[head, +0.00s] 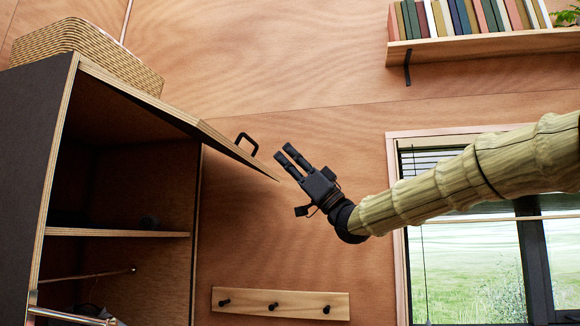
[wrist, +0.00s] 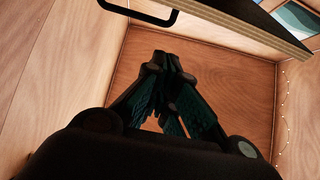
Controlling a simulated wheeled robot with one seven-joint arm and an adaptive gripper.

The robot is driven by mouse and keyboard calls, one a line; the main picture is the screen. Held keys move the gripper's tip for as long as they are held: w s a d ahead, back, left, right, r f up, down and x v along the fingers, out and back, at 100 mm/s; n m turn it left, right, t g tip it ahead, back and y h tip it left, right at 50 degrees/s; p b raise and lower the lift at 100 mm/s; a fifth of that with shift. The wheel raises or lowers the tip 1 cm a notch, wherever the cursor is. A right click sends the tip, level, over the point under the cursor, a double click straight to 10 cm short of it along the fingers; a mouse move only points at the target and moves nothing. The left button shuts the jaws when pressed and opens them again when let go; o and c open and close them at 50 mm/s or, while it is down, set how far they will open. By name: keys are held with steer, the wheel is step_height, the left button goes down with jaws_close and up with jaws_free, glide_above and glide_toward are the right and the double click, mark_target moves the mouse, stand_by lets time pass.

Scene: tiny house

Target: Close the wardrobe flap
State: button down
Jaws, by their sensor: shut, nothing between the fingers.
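The wardrobe (head: 45,160) stands at the left in the head view, dark outside with plywood edges. Its flap (head: 185,122) is hinged at the top and raised, sticking out to the right and sloping slightly down. A black handle (head: 246,144) is on the flap's upper face near its free edge. In the wrist view the flap (wrist: 255,25) is at the upper right and the handle (wrist: 140,14) at the top. My gripper (head: 284,155) is shut and empty, just right of the flap's free edge, seemingly apart from it. It also shows in the wrist view (wrist: 160,58).
A woven basket (head: 85,50) sits on top of the wardrobe. The wardrobe's inside shelf (head: 120,233) is exposed. A peg rail (head: 280,303) is on the wall below. A bookshelf (head: 480,45) is at the upper right, above a window (head: 470,260).

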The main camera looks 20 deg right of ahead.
mark_target(245, 135)
steer(key=p+x, duration=0.3)
steer(key=x, duration=0.5)
steer(key=shift+w+a+f+p, duration=0.15)
steer(key=shift+a+f+p, duration=0.15)
steer(key=shift+f, duration=0.3)
steer(key=shift+w+a+f+p, duration=0.2)
steer(key=shift+a+f+p, duration=0.1)
steer(key=shift+f, duration=0.25)
steer(key=shift+w+a+f+p, duration=0.2)
steer(key=shift+a+f, duration=0.1)
steer(key=shift+f, duration=0.3)
